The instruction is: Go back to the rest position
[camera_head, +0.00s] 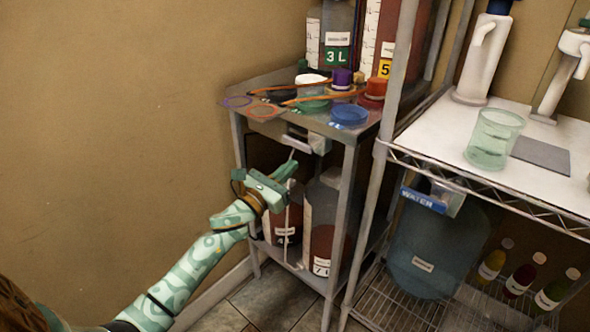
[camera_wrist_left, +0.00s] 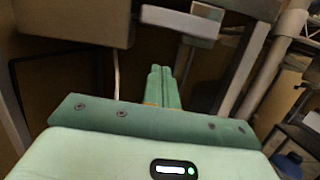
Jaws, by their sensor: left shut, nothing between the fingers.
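My left gripper (camera_head: 287,168) reaches in from the lower left in the head view, in front of the small metal cabinet (camera_head: 240,150) and just below its top. Its two green fingers lie together with nothing between them. They also show together in the left wrist view (camera_wrist_left: 161,86). A pale drawer handle (camera_head: 308,140) is a little above and beyond the fingertips, apart from them as far as I can tell. It also shows in the left wrist view (camera_wrist_left: 180,22). My right gripper is in neither view.
The cabinet top holds several lids and caps, including a blue lid (camera_head: 349,115). A large bottle (camera_head: 322,215) stands on the shelf below. To the right, a wire rack holds a green cup (camera_head: 494,138) above a blue water jug (camera_head: 432,245). The wall side at left is free.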

